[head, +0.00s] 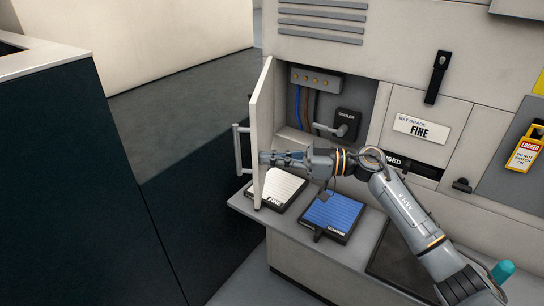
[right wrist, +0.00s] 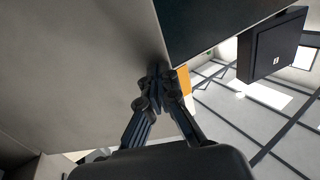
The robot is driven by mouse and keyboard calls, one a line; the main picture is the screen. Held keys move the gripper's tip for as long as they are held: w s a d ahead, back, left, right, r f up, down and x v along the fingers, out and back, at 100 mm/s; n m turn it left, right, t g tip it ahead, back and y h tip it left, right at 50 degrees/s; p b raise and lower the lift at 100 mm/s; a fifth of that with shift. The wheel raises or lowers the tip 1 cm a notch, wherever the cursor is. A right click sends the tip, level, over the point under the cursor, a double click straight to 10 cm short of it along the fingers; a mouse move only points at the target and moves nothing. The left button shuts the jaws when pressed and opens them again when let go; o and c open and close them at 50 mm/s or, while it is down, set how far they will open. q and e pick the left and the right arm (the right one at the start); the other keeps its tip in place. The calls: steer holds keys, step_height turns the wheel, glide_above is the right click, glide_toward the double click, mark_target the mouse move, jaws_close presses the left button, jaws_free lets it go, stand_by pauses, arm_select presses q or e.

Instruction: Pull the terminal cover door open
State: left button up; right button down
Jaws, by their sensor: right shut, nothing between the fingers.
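The terminal cover door (head: 261,125) is a pale panel seen nearly edge-on in the head view, swung open at the left of its recess (head: 345,95). Its bar handle (head: 238,150) is on the outer, left side. My right gripper (head: 268,157) is shut and empty on the inner side of the door, with its tips close to the inner face; I cannot tell whether they touch. In the right wrist view the shut fingertips (right wrist: 159,75) are beside a large pale surface. My left gripper is not in view.
Below, a shelf (head: 248,208) bears a white-topped pad (head: 285,188) and a blue one (head: 333,214). A dark cabinet (head: 75,170) stands at left, with floor between.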

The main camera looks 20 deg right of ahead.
steer(key=w+a+m+t+h+p, duration=0.4)
steer(key=w+a+t+p, duration=0.2)
steer(key=w+a+p, duration=0.7)
steer(key=shift+w+a+m, duration=0.2)
steer(key=shift+a+m, duration=0.2)
steer(key=shift+a, duration=2.35)
